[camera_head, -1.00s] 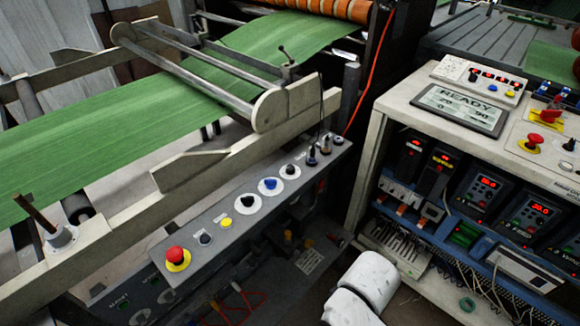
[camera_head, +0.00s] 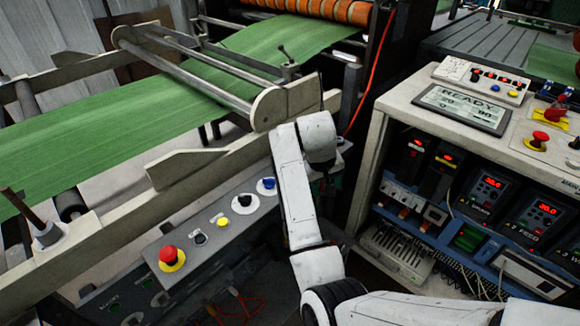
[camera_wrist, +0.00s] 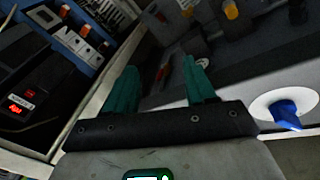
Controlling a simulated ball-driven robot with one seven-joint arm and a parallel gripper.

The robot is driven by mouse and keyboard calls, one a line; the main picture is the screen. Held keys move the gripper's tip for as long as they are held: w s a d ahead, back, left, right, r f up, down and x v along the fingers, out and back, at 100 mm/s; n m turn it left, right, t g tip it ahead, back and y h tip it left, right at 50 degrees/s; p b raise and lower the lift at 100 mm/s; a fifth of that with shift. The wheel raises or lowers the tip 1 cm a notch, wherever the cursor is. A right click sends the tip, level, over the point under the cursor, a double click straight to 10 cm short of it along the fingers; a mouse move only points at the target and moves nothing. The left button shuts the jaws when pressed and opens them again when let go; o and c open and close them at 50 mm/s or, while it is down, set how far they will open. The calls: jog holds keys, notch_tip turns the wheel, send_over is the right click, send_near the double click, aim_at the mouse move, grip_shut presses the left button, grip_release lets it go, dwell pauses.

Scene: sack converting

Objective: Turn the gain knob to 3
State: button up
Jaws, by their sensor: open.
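The grey control panel (camera_head: 195,245) slopes below the green web. A black knob on a white dial (camera_head: 247,202) and a blue knob on a white dial (camera_head: 268,185) show left of my arm. No label is legible, so I cannot tell which knob is the gain knob. My arm hides the panel right of the blue knob. My gripper (camera_wrist: 160,80) is open, its two teal fingers apart with nothing held between them. In the wrist view, the blue knob (camera_wrist: 285,115) is at the right edge, outside the fingers.
The machine's beige rail (camera_head: 110,225) runs just above the panel. A control cabinet (camera_head: 370,190) stands to the right.

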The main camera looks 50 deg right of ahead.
jog(key=w+r+y+b, duration=0.2)
jog(key=w+r+y, duration=0.1)
jog(key=w+r, duration=0.9)
jog(key=f, duration=1.1)
jog(key=shift+w+a, duration=0.1)
jog(key=shift+a, duration=0.25)
jog(key=shift+c, duration=0.2)
grip_shut()
